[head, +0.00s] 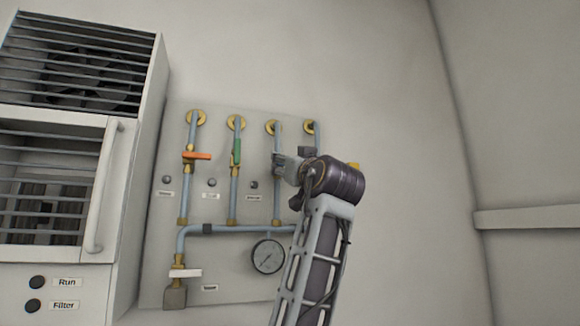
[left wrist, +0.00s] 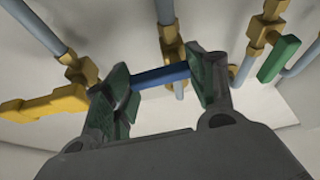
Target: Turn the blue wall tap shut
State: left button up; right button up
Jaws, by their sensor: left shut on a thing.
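The blue wall tap's handle (left wrist: 160,76) shows in the left wrist view as a short blue bar between the two finger pads of my left gripper (left wrist: 163,85). The bar appears to lie across its pipe, whose brass fitting (left wrist: 171,40) is just behind it. In the head view my left gripper (head: 281,165) is up against the third pipe of the wall panel and hides the blue handle. My right gripper is in neither view.
The panel (head: 215,265) also has an orange handle (head: 197,155) set crosswise, a green handle (head: 237,151) along its pipe, a yellow handle (left wrist: 45,105), a white lever (head: 186,273) and a gauge (head: 268,256). A vented cabinet (head: 108,190) stands left.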

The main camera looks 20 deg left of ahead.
pick_arm(q)
jog(key=shift+f+m+h, duration=0.1)
jog(key=shift+m+h, duration=0.2)
jog(key=shift+m, duration=0.3)
jog(key=o, duration=1)
jog(key=shift+v, duration=6)
jog(key=shift+a+f, duration=0.1)
jog(key=shift+f, duration=0.1)
